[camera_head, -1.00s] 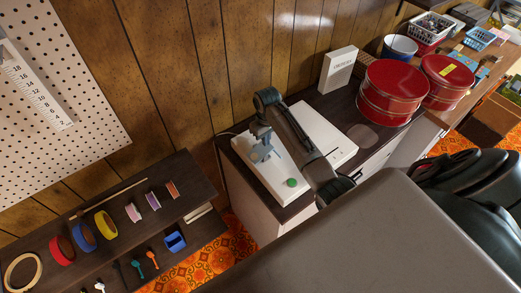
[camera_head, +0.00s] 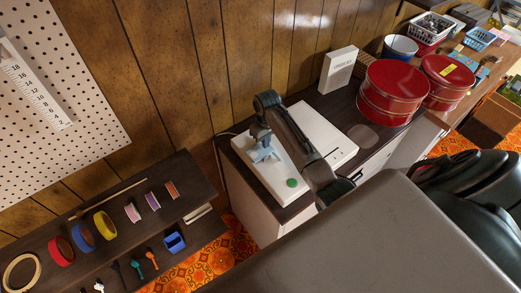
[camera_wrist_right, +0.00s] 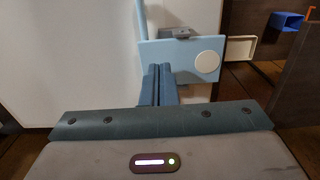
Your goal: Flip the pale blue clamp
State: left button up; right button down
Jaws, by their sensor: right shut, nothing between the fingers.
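The pale blue clamp (camera_head: 264,154) stands on a white board (camera_head: 279,186) on the dark cabinet top. In the right wrist view its pale blue plate (camera_wrist_right: 180,62) faces me, with a whitish disc on it and a pale blue bar rising at its upper left. My right gripper (camera_head: 262,137) is at the clamp, partly covering it in the head view. In the wrist view its fingers (camera_wrist_right: 158,72) are shut and empty, with the tips overlapping the plate's lower left edge. I cannot tell whether they touch it. My left gripper is not in view.
A green button (camera_head: 291,183) sits on the board's front end. A white box (camera_head: 338,68) and red tins (camera_head: 391,88) stand farther right on the cabinet. A lower dark shelf (camera_head: 180,175) at left holds tape rolls and spools. The wood-panelled wall is close behind.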

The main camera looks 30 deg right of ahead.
notch_tip(320, 180, up, 2)
jog(key=shift+r+p, duration=0.25)
jog(key=shift+p, duration=0.5)
notch_tip(320, 180, up, 4)
jog(key=shift+r, duration=0.25)
